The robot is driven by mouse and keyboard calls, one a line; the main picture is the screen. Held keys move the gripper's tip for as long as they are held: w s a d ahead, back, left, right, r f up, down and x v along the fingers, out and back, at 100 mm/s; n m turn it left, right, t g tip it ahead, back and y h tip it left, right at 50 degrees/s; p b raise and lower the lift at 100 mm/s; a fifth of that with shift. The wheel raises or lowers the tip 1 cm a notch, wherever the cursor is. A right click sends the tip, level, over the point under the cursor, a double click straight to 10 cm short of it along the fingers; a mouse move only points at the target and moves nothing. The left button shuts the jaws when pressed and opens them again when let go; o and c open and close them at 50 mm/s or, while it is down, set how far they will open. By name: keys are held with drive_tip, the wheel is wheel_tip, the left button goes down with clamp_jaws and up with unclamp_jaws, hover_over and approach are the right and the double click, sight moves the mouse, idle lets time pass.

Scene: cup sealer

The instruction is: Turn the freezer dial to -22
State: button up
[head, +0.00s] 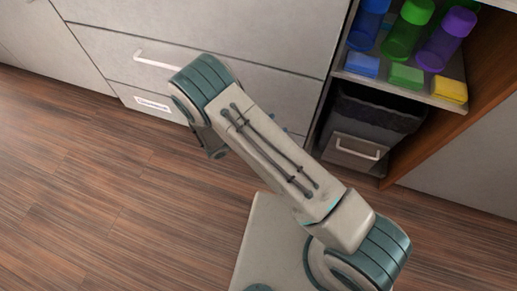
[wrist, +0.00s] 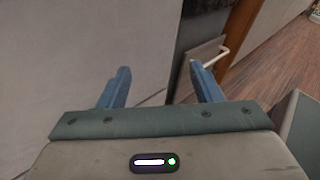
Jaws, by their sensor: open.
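No freezer dial can be made out in either view. My gripper (wrist: 163,84) shows in the wrist view with its two blue fingers apart and nothing between them. A plain grey panel lies beyond the fingers, with a dark gap to its right. In the head view my arm crosses the middle and hides most of the gripper.
Grey drawer fronts (head: 240,50) with a white bar handle (head: 157,59) line the back. An open shelf (head: 455,103) at right holds bottles and colored blocks above a dark bin (head: 372,115). Wooden floor (head: 90,190) is clear at left.

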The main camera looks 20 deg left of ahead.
drive_tip(key=s+a+f+n+t+y+b, duration=0.25)
drive_tip(key=f+n, duration=0.25)
drive_tip(key=f, duration=0.4)
drive_tip(key=s+a+f+n+t+y+b, duration=0.2)
drive_tip(key=s+a+f+n+y+b, duration=0.15)
drive_tip(key=f, duration=0.45)
drive_tip(key=s+a+f+n+t+y+b, duration=0.25)
drive_tip(key=f+n+y, duration=0.2)
drive_tip(key=f, duration=0.45)
drive_tip(key=w+d+n+b, duration=0.1)
drive_tip(key=w+d+b, duration=0.1)
drive_tip(key=w, duration=1.2)
drive_tip(key=shift+b, duration=0.9)
drive_tip(key=shift+f, duration=0.1)
drive_tip(key=c, duration=1)
